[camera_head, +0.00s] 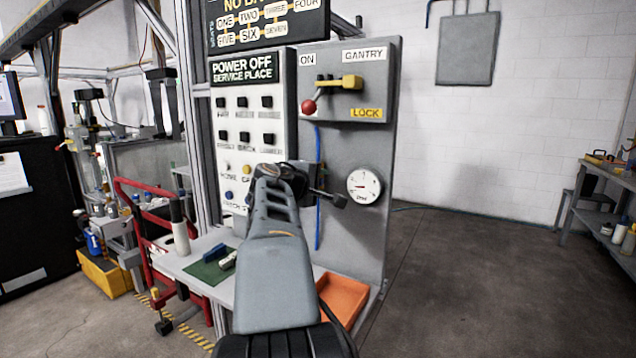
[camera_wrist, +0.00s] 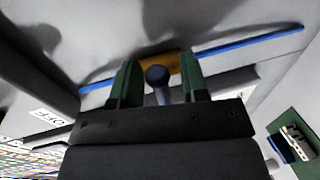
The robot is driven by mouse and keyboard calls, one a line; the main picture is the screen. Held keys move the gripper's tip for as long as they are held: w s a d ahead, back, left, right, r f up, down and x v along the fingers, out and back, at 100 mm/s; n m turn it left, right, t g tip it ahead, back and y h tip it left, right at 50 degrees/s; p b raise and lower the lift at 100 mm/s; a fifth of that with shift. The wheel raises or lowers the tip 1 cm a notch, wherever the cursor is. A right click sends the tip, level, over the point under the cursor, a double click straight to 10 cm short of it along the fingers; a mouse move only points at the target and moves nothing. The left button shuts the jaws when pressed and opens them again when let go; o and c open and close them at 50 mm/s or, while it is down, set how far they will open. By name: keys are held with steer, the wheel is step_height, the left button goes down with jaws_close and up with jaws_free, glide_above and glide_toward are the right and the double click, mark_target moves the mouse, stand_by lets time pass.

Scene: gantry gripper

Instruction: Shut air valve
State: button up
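The air valve shows in the wrist view as a yellow-orange body (camera_wrist: 175,64) on a blue air line (camera_wrist: 245,40), with a round blue-grey handle knob (camera_wrist: 157,74) in front of it. My gripper (camera_wrist: 157,88) is open, its two green fingers on either side of the knob, with small gaps visible on both sides. In the head view my gripper (camera_head: 305,180) is at the grey panel, beside the vertical blue line (camera_head: 318,210). My arm and gripper hide the valve there.
A round pressure gauge (camera_head: 364,186) is right of my gripper. Above is the gantry lever with a red ball (camera_head: 310,106). A white button panel (camera_head: 240,130) stands left. Below are a green mat (camera_head: 207,272) and an orange tray (camera_head: 343,297). Open floor lies right.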

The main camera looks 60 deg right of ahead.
steer(key=a+r, duration=0.2)
steer(key=a, duration=1.1)
steer(key=shift+a+r, duration=0.3)
steer(key=shift+r, duration=0.05)
steer(key=shift+w, duration=0.1)
steer(key=w+a+f+t+y+p, duration=0.1)
steer(key=w+a+f+y+p, duration=0.15)
steer(key=a+p, duration=0.2)
steer(key=w+a+f+n+t+y+p, duration=0.1)
steer(key=a+f+t+y+p, duration=0.1)
steer(key=a+f+y+p, duration=0.3)
steer(key=w+a+t+y+p, duration=0.1)
steer(key=w+a+y+p, duration=0.15)
steer(key=a, duration=0.35)
steer(key=s+a+f+y+p, duration=0.2)
steer(key=a+y+p, duration=0.1)
steer(key=a, duration=0.4)
steer(key=s+a+f+y+p, duration=0.2)
steer(key=a+f+y+p, duration=0.1)
steer(key=a, duration=0.4)
steer(key=shift+s+a+f+m+p, duration=0.2)
steer(key=shift+a+f+m+p, duration=0.2)
steer(key=shift+p, duration=0.45)
